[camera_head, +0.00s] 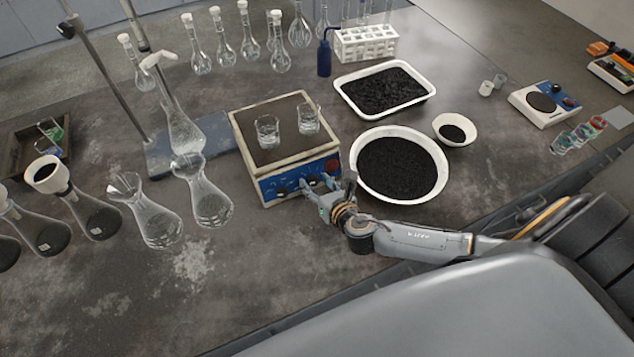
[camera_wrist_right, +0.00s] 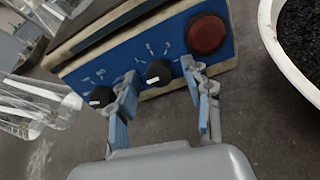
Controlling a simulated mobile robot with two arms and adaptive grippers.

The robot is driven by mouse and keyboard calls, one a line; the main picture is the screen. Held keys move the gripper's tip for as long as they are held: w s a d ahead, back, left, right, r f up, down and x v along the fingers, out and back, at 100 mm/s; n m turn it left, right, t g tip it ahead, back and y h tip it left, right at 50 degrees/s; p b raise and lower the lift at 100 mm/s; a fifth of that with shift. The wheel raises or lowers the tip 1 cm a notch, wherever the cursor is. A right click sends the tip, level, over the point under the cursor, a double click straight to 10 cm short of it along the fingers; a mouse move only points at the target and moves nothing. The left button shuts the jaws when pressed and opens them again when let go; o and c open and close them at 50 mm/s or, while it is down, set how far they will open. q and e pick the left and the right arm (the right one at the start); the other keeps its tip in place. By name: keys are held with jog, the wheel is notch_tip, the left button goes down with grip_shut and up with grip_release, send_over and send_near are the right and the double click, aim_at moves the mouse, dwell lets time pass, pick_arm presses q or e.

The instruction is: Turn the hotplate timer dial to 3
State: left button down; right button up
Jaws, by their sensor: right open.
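The hotplate (camera_head: 287,137) stands on the bench with a blue front panel. Two glass beakers (camera_head: 267,131) sit on its dark top. In the right wrist view the panel (camera_wrist_right: 133,60) carries two black dials with white pointer marks, a middle one (camera_wrist_right: 159,72) and a left one (camera_wrist_right: 101,96), and a red round knob or button (camera_wrist_right: 206,34) at the right. The scale labels are too small to read. My right gripper (camera_head: 318,187) is open in front of the panel. In the wrist view its fingers (camera_wrist_right: 160,92) lie either side of the middle dial, apart from it. My left gripper is out of view.
Glass flasks (camera_head: 209,203) stand left of the hotplate, near a stand with a blue base (camera_head: 190,152). A white bowl of black granules (camera_head: 399,166) stands close at the right, with a white tray (camera_head: 428,92) behind. The front bench area is clear.

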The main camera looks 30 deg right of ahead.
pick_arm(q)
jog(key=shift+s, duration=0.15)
pick_arm(e)
jog(key=shift+c, duration=1.1)
grip_shut()
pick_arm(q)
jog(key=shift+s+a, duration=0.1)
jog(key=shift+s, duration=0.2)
